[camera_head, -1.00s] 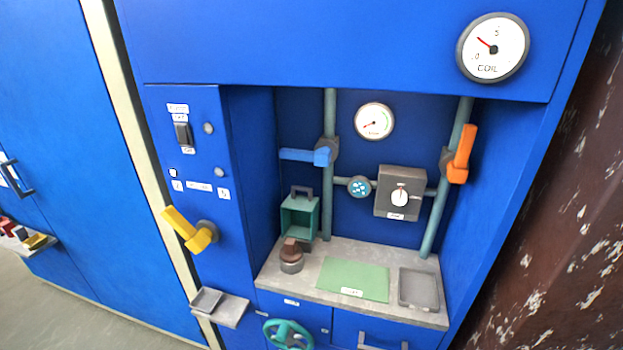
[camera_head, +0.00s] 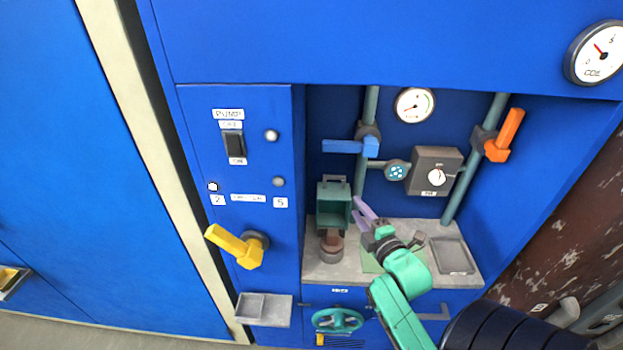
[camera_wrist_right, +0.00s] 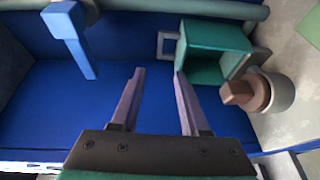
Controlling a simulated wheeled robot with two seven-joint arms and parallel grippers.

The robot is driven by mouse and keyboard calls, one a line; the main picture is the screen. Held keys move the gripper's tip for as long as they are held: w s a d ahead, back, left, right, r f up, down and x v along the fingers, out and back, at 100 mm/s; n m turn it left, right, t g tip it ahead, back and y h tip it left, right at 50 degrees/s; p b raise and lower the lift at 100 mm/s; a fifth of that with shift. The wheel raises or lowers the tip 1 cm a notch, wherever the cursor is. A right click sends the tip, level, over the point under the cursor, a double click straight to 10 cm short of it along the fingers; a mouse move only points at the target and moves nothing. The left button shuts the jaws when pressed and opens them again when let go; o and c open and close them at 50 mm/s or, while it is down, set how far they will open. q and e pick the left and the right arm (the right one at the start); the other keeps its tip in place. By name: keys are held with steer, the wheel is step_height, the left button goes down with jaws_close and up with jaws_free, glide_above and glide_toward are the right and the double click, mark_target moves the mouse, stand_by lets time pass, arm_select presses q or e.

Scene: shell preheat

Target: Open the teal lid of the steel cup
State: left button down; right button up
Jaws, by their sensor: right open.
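A round grey steel cup (camera_head: 331,255) stands at the left of the grey counter, with a brown block-like top (camera_head: 331,240); both also show in the wrist view, the cup (camera_wrist_right: 281,93) at right. My left gripper is out of view.
A blue lever (camera_head: 345,147) on a pipe is above the box. A yellow lever (camera_head: 236,246) sticks out at left, and an orange lever (camera_head: 505,133) at right. A grey tray (camera_head: 453,255) lies right on the counter. My right arm covers much of the green mat (camera_head: 369,262).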

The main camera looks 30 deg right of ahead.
mark_target(335, 179)
steer(key=p+x, duration=0.1)
steer(key=x, duration=1.3)
steer(key=shift+w+d+p, duration=0.1)
steer(key=shift+d+p, duration=0.1)
steer(key=shift+p, duration=0.1)
jaws_close()
stand_by(0.5)
